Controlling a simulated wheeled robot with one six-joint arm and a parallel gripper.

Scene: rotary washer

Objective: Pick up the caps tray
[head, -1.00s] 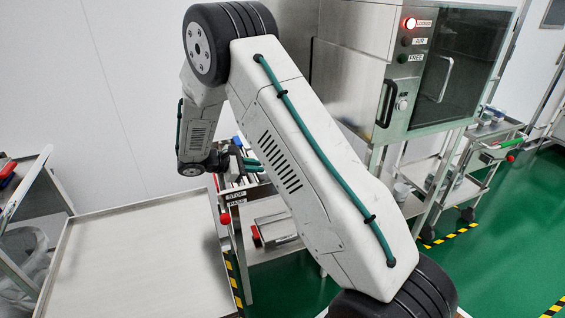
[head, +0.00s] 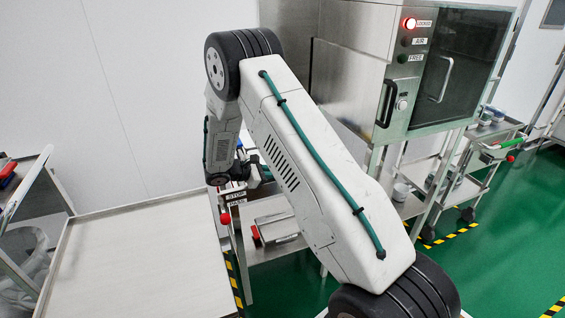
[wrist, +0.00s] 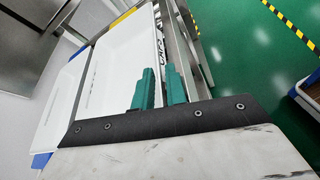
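Two shallow white trays lie side by side in the wrist view, a middle tray (wrist: 112,62) and a left tray (wrist: 62,95). A yellow piece shows at the far end of the middle tray and a blue piece at the near left. My gripper (wrist: 160,72) has two green fingers, parted by a narrow gap, at the right long edge of the middle tray. The edge runs toward the gap; contact is not clear. In the head view my arm hides most of the gripper and the trays.
A metal cart (head: 275,238) with a red knob (head: 225,218) and small labels stands under my arm. An empty flat-topped table (head: 140,260) is at left. The washer cabinet (head: 440,75) shows a red lamp at right. Green floor is open at far right.

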